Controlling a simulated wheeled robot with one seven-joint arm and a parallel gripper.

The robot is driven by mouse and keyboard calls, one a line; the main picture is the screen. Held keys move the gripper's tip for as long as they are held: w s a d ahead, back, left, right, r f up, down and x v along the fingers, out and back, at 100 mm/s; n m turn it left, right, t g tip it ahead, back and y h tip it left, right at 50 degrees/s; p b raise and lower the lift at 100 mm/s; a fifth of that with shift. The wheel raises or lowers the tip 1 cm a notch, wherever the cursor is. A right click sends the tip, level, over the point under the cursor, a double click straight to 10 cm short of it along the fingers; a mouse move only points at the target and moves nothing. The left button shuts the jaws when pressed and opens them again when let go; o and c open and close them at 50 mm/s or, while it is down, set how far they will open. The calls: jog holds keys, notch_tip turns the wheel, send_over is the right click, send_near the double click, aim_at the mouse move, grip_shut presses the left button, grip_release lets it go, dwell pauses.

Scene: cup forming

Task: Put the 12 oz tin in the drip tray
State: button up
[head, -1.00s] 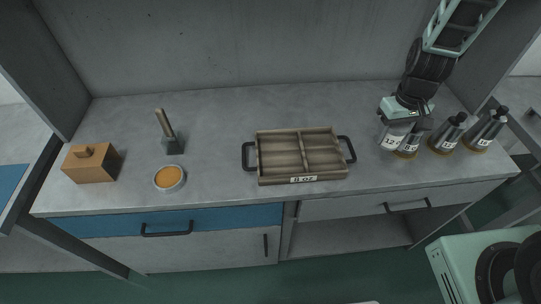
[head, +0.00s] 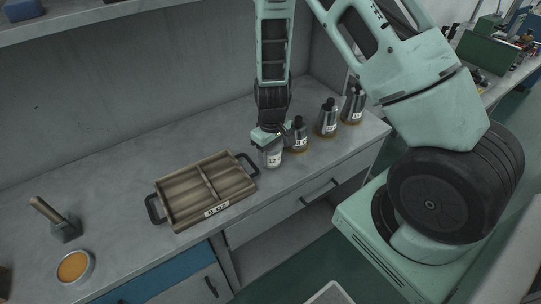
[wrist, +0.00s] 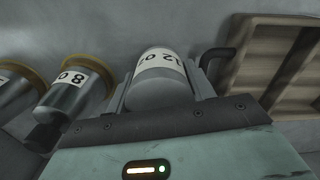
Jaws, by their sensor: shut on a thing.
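The 12 oz tin (head: 272,159) is a silver cylinder with a white label, left of the other tins on the counter. My gripper (head: 269,142) is shut on it from above and behind. In the wrist view the tin (wrist: 160,88) sits between the two fingers, its "12 oz" label showing. I cannot tell whether its base touches the counter. The drip tray (head: 192,222), wooden with a divider and black handles, lies to the left of the tin. Its front label is too small to read surely. Part of it shows in the wrist view (wrist: 243,75).
Dark-topped tins stand close to the right of the held tin: one (head: 298,140) beside it, then two more (head: 327,122), (head: 353,107). A tamper-like tool (head: 65,226) and a round orange-filled cup (head: 74,267) are at the left. The counter between tin and tray is clear.

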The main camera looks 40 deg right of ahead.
jog(key=shift+f, duration=0.85)
jog(key=shift+f, duration=0.15)
jog(key=o, duration=0.8)
jog(key=shift+o, duration=0.2)
